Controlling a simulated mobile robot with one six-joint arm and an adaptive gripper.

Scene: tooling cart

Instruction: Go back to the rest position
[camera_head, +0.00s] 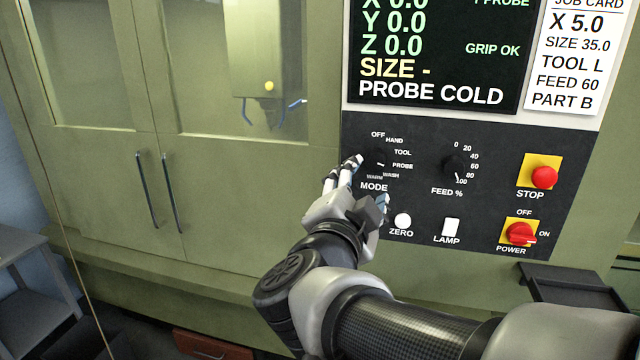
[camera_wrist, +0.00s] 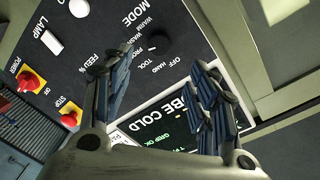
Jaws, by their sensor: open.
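My gripper (camera_head: 369,182) is open in front of the control panel (camera_head: 420,260), its fingers reaching toward the black MODE knob (camera_head: 379,158). In the wrist view the knob (camera_wrist: 155,46) shows between the two spread fingertips (camera_wrist: 163,56), with nothing held. I cannot tell how far the fingertips are from the knob.
The screen (camera_head: 435,50) reads PROBE COLD, SIZE - and GRIP OK. Beside my gripper are the FEED knob (camera_head: 455,168), ZERO button (camera_head: 403,221), LAMP switch (camera_head: 450,227), red STOP button (camera_head: 545,177) and POWER switch (camera_head: 520,234). Door handles (camera_head: 170,192) stand out at left. A dark shelf (camera_head: 570,290) juts out lower right.

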